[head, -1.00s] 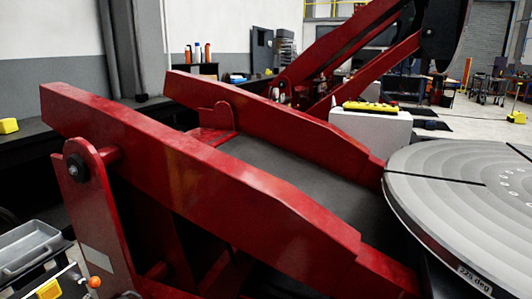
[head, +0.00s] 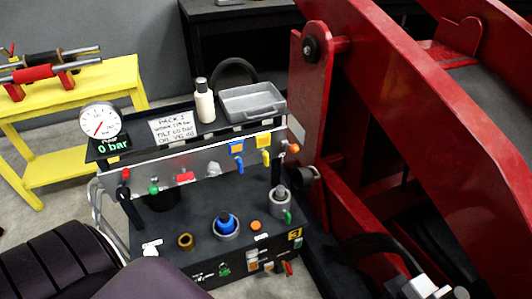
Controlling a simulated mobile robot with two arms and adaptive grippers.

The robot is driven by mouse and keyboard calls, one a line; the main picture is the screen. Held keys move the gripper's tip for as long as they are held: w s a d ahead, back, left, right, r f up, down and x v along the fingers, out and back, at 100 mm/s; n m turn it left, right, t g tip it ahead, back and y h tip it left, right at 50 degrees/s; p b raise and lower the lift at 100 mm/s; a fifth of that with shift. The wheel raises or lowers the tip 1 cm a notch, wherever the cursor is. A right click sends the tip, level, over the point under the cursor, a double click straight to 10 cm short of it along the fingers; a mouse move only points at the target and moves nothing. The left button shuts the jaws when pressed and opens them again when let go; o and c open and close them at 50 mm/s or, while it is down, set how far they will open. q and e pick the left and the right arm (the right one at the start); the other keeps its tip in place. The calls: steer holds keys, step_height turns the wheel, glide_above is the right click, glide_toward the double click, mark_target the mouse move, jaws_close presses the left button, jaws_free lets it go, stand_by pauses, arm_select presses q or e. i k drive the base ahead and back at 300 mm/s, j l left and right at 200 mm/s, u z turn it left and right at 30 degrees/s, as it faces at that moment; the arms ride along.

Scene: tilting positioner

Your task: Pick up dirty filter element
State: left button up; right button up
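I cannot pick out a dirty filter element for certain in the head view. The black power pack (head: 150,232) stands in the middle. On its lower top, a blue round part (head: 225,222) sits in a pale ring, and a grey cylindrical part (head: 280,202) stands at the right. A brass-coloured ring (head: 185,241) is near the front left. The grey tray (head: 253,103) on the upper shelf looks empty.
A white bottle (head: 205,103), a sign (head: 173,129) and a round gauge (head: 100,122) share the shelf. A yellow bench (head: 70,172) with rods stands at left. Large red arms (head: 430,110) block the right. Dark rounded shapes cover the lower left.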

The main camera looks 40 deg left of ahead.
mark_target(280, 195)
steer(key=u, duration=0.95)
